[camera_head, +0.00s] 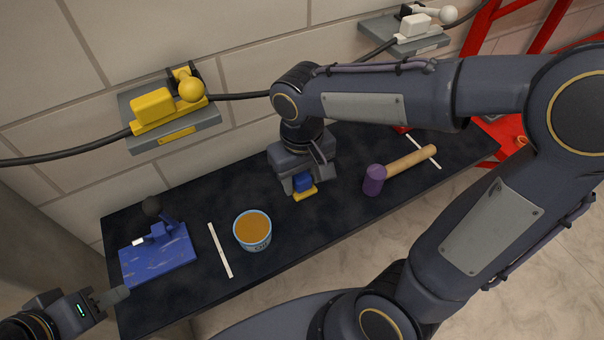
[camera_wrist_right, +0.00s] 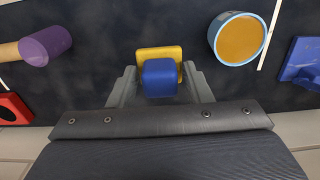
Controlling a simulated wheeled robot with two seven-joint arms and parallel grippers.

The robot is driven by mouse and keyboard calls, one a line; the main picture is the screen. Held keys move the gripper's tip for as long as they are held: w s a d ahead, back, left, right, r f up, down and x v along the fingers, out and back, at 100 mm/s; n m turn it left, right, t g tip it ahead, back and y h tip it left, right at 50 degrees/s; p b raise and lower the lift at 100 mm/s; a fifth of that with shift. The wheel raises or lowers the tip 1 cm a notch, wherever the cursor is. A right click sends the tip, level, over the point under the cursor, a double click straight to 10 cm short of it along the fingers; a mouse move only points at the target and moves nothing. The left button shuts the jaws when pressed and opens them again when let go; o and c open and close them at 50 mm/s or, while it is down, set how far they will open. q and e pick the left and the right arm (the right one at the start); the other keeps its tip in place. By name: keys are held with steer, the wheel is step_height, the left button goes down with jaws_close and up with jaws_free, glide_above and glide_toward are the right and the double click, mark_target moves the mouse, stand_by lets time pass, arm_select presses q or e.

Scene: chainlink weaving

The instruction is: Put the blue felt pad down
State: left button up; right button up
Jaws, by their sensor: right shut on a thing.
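The blue felt pad (camera_head: 303,182) is a small blue block between the fingers of my right gripper (camera_head: 301,180). In the right wrist view the blue pad (camera_wrist_right: 160,78) sits between the two grey fingers (camera_wrist_right: 160,88), which are shut on it. A flat yellow piece (camera_wrist_right: 160,53) shows just past the pad; in the head view this yellow piece (camera_head: 306,193) is at the pad's lower side. I cannot tell whether it is joined to the pad or lies on the dark bench top (camera_head: 285,225). My left gripper (camera_head: 112,298) is empty near the bench's left front corner; its finger gap is unclear.
A tin of orange-brown contents (camera_head: 252,230) stands left of my right gripper, and a purple-headed mallet (camera_head: 374,180) lies right of it. A blue lever device (camera_head: 158,250) is at the left end. White strips (camera_head: 220,250) mark the bench. Yellow (camera_head: 165,108) and white (camera_head: 414,27) switches hang on the wall.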

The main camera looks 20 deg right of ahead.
steer(key=w+f, duration=0.2)
steer(key=w+d+f, duration=0.1)
steer(key=f, duration=0.1)
steer(key=w+d+f, duration=0.1)
steer(key=w+f, duration=0.1)
steer(key=shift+w+f+p, duration=0.2)
steer(key=shift+w+p, duration=0.1)
steer(key=shift+w, duration=0.05)
step_height(320, 180, down, 3)
steer(key=shift+w+d+f, duration=0.1)
steer(key=shift+f, duration=0.25)
steer(key=o, duration=0.9)
steer(key=shift+r, duration=0.1)
